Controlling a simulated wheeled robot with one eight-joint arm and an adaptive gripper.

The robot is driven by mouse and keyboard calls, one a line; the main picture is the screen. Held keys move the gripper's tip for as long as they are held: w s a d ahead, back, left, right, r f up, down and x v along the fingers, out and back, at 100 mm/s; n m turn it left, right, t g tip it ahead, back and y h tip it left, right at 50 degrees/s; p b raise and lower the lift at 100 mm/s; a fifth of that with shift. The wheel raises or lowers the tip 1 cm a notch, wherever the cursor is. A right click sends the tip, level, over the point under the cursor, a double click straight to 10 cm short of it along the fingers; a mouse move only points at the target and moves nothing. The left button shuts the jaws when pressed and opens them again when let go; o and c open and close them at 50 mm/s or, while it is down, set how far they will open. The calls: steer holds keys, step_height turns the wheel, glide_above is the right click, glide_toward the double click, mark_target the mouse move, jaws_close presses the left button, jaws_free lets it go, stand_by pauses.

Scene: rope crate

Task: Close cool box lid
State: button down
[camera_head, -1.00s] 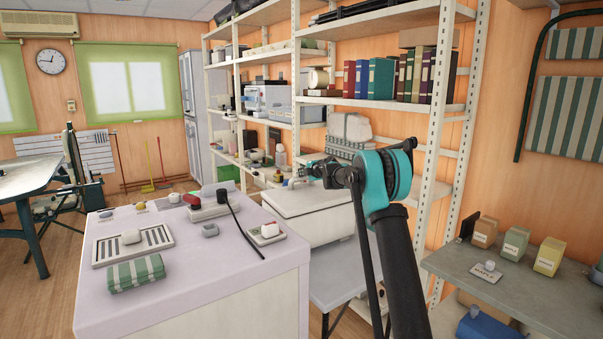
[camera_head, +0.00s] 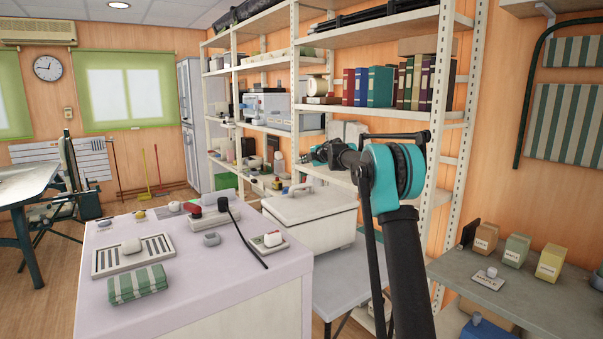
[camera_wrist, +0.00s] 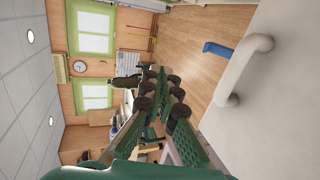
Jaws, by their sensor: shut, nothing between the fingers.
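The cool box is a white chest (camera_head: 318,238) standing on a low grey surface beside the shelving in the head view. Its white lid (camera_head: 315,208) lies flat across the top and looks down on the rim; a small gap cannot be ruled out. A pale handle (camera_head: 290,190) stands on the lid, and it also shows in the wrist view (camera_wrist: 245,70). My gripper (camera_head: 314,154) is shut and empty above the lid's back part, apart from it. In the wrist view my gripper (camera_wrist: 155,72) points away from the lid surface at the right.
The pale counter (camera_head: 225,285) at left holds several small items, including a striped bundle (camera_head: 138,284). A tall white shelving rack (camera_head: 437,140) stands close behind and right of my arm. A grey table (camera_head: 510,298) is at right. Open floor lies at left.

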steer(key=w+d+r+m+t+h, duration=0.2)
steer(key=d+r+m+t, duration=0.35)
steer(key=r, duration=0.65)
steer(key=d+f+m+h, duration=0.1)
steer(key=d+m+h, duration=0.5)
steer(key=d+m, duration=0.25)
steer(key=s+a+f+m+g+y, duration=0.15)
steer(key=s+f+m+g, duration=0.35)
steer(key=f, duration=0.6)
steer(key=s+a+n+g+y, duration=0.1)
steer(key=s+a+g+y, duration=0.3)
steer(key=a, duration=0.3)
steer(key=shift+t+y, duration=0.55)
steer(key=shift+t, duration=0.1)
steer(key=x, duration=0.4)
steer(key=f+x, duration=0.1)
steer(key=x, duration=0.2)
steer(key=s+f+x, duration=0.1)
steer(key=x, duration=0.3)
steer(key=shift+w+d+f, duration=0.2)
steer(key=shift+d, duration=0.05)
steer(key=shift+w+a+f, duration=0.1)
steer(key=shift+w+f, duration=0.05)
steer(key=shift+f, duration=0.55)
